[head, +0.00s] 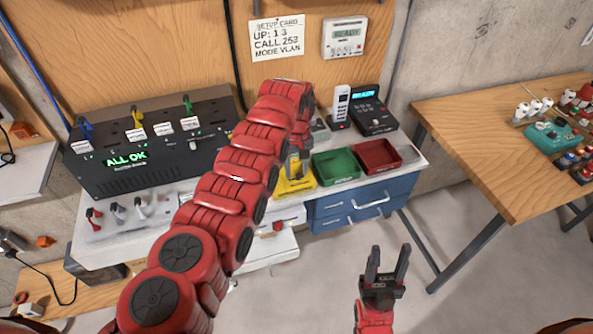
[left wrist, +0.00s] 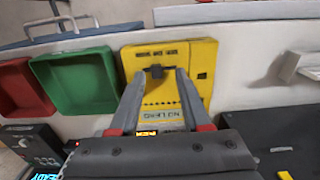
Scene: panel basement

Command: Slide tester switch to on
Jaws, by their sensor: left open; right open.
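The yellow tester (head: 297,183) lies on the white bench, partly hidden by my left arm in the head view. In the left wrist view the tester (left wrist: 202,78) fills the middle, with a label or display reading "NO LEAD". Its small black switch knob (left wrist: 156,71) shows near the fingertips. My left gripper (head: 297,165) is over the tester. In the left wrist view the left gripper (left wrist: 161,76) is open, one finger either side of the knob; contact cannot be told. My right gripper (head: 387,262) is open and empty, in front of the bench over the floor.
A green tray (head: 337,167) and a red tray (head: 378,157) stand right of the tester. A black device (head: 372,120) and a white handset (head: 340,106) stand behind them. A black panel (head: 130,175) reading "ALL OK" is on the left. Blue drawers (head: 335,208) are below.

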